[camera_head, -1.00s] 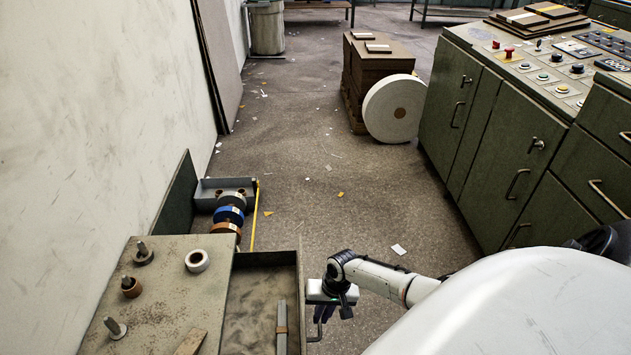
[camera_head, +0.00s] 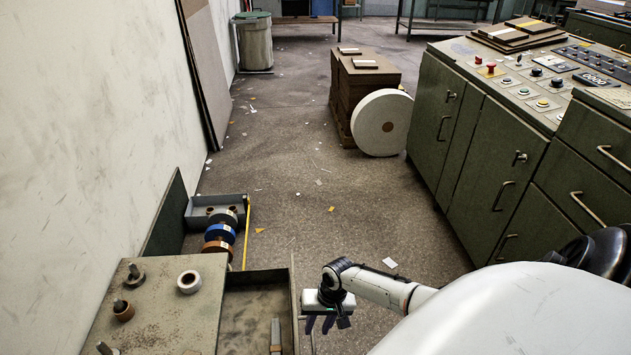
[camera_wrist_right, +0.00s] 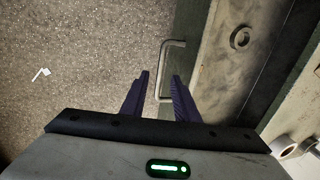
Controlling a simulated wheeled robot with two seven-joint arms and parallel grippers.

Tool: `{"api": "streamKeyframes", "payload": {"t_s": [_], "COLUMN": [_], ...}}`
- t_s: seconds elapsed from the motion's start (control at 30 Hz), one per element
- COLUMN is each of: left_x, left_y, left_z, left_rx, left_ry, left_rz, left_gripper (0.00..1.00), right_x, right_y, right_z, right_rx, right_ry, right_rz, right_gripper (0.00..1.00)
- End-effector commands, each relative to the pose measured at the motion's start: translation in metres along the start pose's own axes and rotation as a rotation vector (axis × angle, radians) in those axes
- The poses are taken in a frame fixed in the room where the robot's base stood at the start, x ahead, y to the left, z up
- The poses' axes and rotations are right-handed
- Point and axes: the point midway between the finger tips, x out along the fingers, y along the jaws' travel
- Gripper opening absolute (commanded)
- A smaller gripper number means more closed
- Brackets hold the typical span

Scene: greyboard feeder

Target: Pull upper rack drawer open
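The upper rack drawer (camera_head: 250,318) is a shallow, worn tray standing out from the right side of the rack (camera_head: 165,318) in the head view. Its inside is visible. My right gripper (camera_head: 320,324) is just outside the drawer's right wall, with its fingers pointing down. In the right wrist view, my open right gripper (camera_wrist_right: 160,76) has two dark fingers apart. The bent metal handle (camera_wrist_right: 164,72) shows between and beyond the fingertips, on the dark drawer front. I cannot tell whether the fingers touch it. My left gripper is out of view.
Behind the rack, a grey tray (camera_head: 197,212) stands near blue and brown rolls (camera_head: 218,235). A green cabinet (camera_head: 490,165) stands on the right. A white reel (camera_head: 382,122) leans by stacked boards (camera_head: 352,85). The floor between is mostly clear, with paper scraps.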

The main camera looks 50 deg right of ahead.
Motion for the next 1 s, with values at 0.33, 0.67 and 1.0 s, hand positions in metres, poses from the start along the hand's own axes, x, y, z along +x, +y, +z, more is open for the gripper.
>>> {"api": "streamKeyframes", "payload": {"t_s": [0.33, 0.67, 1.0], "left_x": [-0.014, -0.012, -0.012], "left_y": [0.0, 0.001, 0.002], "left_z": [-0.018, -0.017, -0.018], "left_rx": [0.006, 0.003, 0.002], "left_ry": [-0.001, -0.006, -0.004], "left_rz": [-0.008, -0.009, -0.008], "left_gripper": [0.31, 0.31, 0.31], "right_x": [-0.06, -0.064, -0.064], "right_y": [0.0, 0.0, 0.0], "right_z": [0.0, 0.0, 0.0], "right_rx": [-0.001, 0.001, 0.0], "right_ry": [0.0, 0.0, 0.0], "right_rz": [0.001, 0.001, 0.0], "right_gripper": [0.28, 0.28, 0.28]}}
